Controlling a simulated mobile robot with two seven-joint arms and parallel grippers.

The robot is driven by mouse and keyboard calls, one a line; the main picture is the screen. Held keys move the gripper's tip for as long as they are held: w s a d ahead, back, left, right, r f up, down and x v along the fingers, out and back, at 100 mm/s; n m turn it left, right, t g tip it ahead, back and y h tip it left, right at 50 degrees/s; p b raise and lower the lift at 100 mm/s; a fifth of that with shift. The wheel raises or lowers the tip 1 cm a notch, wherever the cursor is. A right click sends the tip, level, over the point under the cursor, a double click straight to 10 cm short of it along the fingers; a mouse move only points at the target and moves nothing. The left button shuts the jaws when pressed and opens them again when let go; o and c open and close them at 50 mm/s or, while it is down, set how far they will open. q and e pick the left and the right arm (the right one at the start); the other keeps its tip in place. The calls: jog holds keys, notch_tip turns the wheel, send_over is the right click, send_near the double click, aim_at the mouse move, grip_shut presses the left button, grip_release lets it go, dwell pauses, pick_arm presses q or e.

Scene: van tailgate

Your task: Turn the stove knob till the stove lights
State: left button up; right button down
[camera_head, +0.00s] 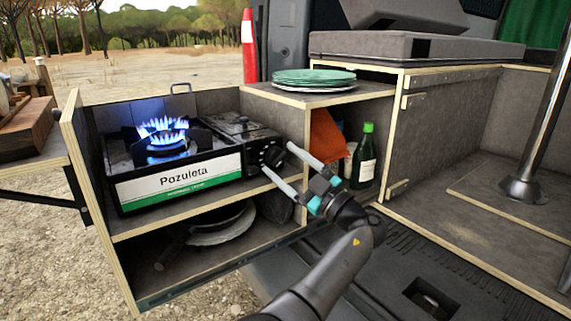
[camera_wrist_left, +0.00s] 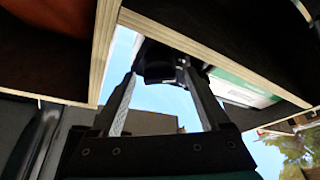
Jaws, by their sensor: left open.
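The camping stove (camera_head: 183,178) with a white and green "Pozuleta" front stands on the upper shelf of the open cabinet. Blue flames (camera_head: 163,135) burn on its burner. The dark stove knob (camera_head: 271,155) is at the right end of the front, partly hidden by my fingers. My left gripper (camera_head: 278,158) is open, with its fingertips on either side of the knob; I cannot tell if they touch it. In the left wrist view a dark round part, seemingly the knob (camera_wrist_left: 158,62), shows between the spread fingers (camera_wrist_left: 160,78). My right gripper is not in view.
Green plates (camera_head: 314,77) are stacked on the cabinet top. A green bottle (camera_head: 364,158) and an orange cloth (camera_head: 325,137) sit in the compartment right of the stove. Pans (camera_head: 222,226) lie on the lower shelf. The cabinet's wooden edges run close to my left gripper.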

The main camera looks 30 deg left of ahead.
pick_arm(q)
jog(key=shift+d, duration=0.15)
jog(key=v, duration=1.5)
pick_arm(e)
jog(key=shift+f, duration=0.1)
